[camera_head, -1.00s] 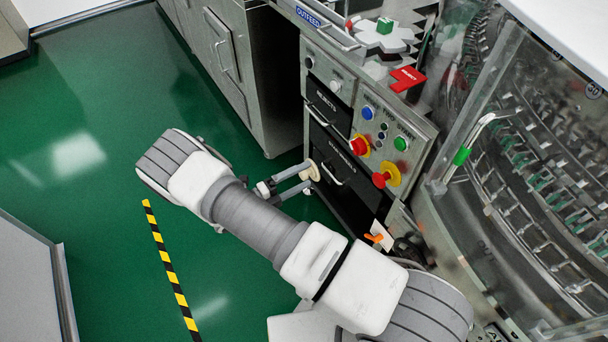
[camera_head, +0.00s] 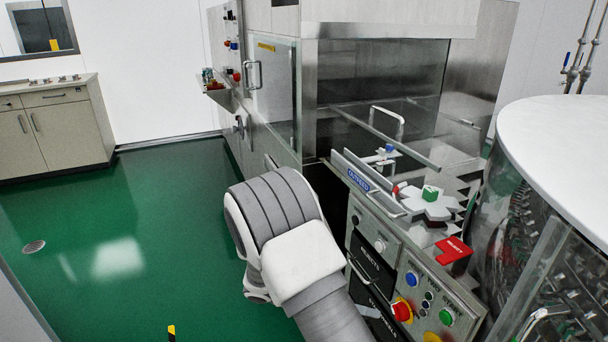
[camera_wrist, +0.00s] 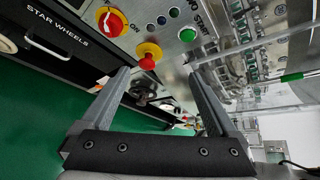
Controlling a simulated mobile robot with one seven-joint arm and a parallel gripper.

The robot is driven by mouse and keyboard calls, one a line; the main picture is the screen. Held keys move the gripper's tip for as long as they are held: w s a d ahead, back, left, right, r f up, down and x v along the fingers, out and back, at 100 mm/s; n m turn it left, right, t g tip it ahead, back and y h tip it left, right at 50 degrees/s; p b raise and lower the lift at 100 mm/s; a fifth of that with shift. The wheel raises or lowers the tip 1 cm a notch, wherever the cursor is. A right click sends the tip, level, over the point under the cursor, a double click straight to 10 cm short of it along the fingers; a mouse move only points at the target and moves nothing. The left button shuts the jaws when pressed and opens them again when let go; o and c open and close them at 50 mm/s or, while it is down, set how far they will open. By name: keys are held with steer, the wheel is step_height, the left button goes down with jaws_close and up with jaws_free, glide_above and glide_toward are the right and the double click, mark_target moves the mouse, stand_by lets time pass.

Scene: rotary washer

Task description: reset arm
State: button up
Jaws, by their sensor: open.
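My gripper (camera_wrist: 160,95) shows in the wrist view with its two grey fingers apart and nothing between them. It points along the front of the washer's control panel (camera_wrist: 170,25), with the red-and-yellow knobs and the green button just beyond the fingers. In the head view my arm rises from the bottom and bends left of the control panel (camera_head: 432,295). My gripper is hidden from the head view. I cannot tell its exact distance from the panel.
A rotary washer with a white round top (camera_head: 570,120) stands on the right. A glass-doored cabinet (camera_head: 275,90) stands behind my arm. A beige counter (camera_head: 60,125) is at the back left. The green floor (camera_head: 130,230) at left is clear.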

steer(key=s+r+m+t+y+p, duration=0.2)
steer(key=s+r+m+y, duration=0.2)
steer(key=r+m, duration=0.5)
steer(key=s+d+r+m+t+y+p, duration=0.1)
steer(key=s+r+m+y+p, duration=0.2)
steer(key=s+r+m, duration=0.5)
steer(key=s+d+r+m+t+y+p, duration=0.1)
steer(key=s+r+m+t+y+p, duration=0.1)
steer(key=s+r+m+y, duration=0.4)
steer(key=shift+s+r+m+t+p, duration=0.35)
steer(key=shift+r+m+p, duration=0.35)
steer(key=shift+r+m, duration=3.35)
step_height(320, 180, up, 2)
steer(key=shift+r+n, duration=0.2)
steer(key=shift+n, duration=1.05)
steer(key=shift+c, duration=0.2)
